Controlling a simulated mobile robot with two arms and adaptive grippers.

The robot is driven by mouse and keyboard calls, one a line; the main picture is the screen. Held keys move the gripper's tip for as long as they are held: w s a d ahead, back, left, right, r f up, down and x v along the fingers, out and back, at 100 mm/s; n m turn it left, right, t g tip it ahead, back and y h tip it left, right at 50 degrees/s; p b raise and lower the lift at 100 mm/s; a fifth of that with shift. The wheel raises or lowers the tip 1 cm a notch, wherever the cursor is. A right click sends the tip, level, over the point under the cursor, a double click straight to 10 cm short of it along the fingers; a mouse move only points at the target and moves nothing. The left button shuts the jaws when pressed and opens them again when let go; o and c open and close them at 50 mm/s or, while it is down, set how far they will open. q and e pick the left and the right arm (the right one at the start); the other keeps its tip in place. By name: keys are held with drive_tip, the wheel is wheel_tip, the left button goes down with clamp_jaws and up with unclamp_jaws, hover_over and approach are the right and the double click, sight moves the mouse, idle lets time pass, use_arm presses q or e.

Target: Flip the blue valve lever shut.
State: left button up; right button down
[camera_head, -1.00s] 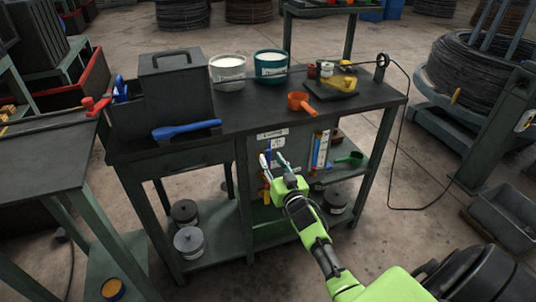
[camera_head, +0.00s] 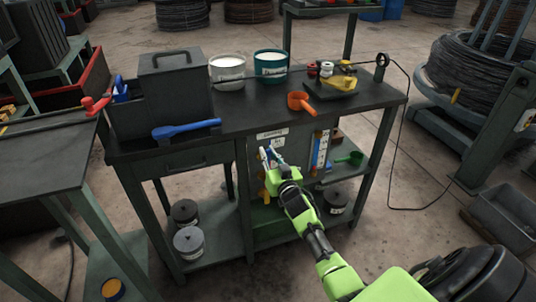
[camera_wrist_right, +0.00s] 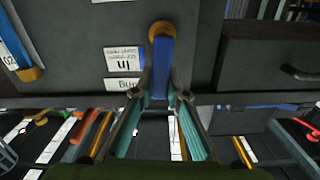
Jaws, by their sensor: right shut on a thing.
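The blue valve lever (camera_wrist_right: 162,65) shows in the right wrist view, running down the picture from a round brass pivot (camera_wrist_right: 161,30) on a dark panel. My right gripper (camera_wrist_right: 161,95) has one fingertip on each side of the lever's free end and is shut on it. In the head view my right gripper (camera_head: 269,155) is at the front of the dark panel (camera_head: 292,147) under the workbench top. There its fingers and wrist hide most of the lever. My left gripper is in neither view.
White labels (camera_wrist_right: 122,60) sit beside the lever on the panel. The workbench (camera_head: 240,119) carries a toolbox (camera_head: 177,90), a blue tool (camera_head: 186,128), an orange scoop (camera_head: 300,103) and two pails. A drawer (camera_head: 187,161) is left of the panel.

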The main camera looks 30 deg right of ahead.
drive_tip(key=shift+w+a+n, duration=0.1)
drive_tip(key=shift+a+n, duration=0.2)
drive_tip(key=shift+n, duration=0.3)
drive_tip(key=c, duration=2)
unclamp_jaws()
drive_tip(key=shift+o, duration=0.2)
drive_tip(key=v, duration=1.2)
